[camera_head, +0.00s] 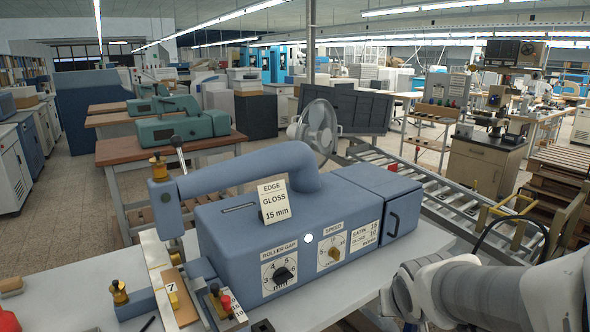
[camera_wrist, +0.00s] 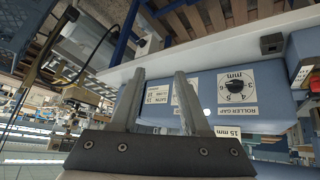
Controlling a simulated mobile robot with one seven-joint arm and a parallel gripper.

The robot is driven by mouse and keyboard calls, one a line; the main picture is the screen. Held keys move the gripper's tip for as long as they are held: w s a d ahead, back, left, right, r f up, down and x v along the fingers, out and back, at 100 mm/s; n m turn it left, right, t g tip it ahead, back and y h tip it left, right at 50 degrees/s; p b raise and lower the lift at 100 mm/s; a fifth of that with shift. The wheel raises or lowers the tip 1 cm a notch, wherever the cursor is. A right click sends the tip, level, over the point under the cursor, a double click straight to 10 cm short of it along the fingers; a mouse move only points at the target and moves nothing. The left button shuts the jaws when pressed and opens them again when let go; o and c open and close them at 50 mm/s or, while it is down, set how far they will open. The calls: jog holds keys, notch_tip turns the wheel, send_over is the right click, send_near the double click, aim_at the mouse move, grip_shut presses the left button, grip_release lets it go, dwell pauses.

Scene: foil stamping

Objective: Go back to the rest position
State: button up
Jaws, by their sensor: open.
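My gripper (camera_wrist: 157,103) shows in the wrist view with its two fingers apart and nothing between them. In the head view only my grey arm shows at the lower right; the gripper itself cannot be made out there. The blue foil stamping machine (camera_head: 230,235) stands on the light table, with a roller gap dial (camera_head: 284,274), a speed dial (camera_head: 333,252) and a card reading "EDGE GLOSS 15 mm" (camera_head: 273,202) on top. In the wrist view the roller gap dial (camera_wrist: 236,87) appears upside down, to the right of the fingers.
The light table (camera_head: 350,295) has bare room in front of the machine. A brass-knobbed fixture with a block marked 7 (camera_head: 172,288) lies at the machine's left. A roller conveyor (camera_head: 440,190) runs behind at right. A fan (camera_head: 318,128) stands behind the machine.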

jog(key=s+a+r+g+y, duration=0.1)
jog(key=s+a+r, duration=0.2)
jog(key=s, duration=0.9)
jog(key=shift+s+a+r+n+g+y, duration=0.2)
jog(key=shift+s+r+n+g+y, duration=0.15)
jog(key=shift+r, duration=1.55)
jog(key=shift+w, duration=0.1)
jog(key=shift+c, duration=0.3)
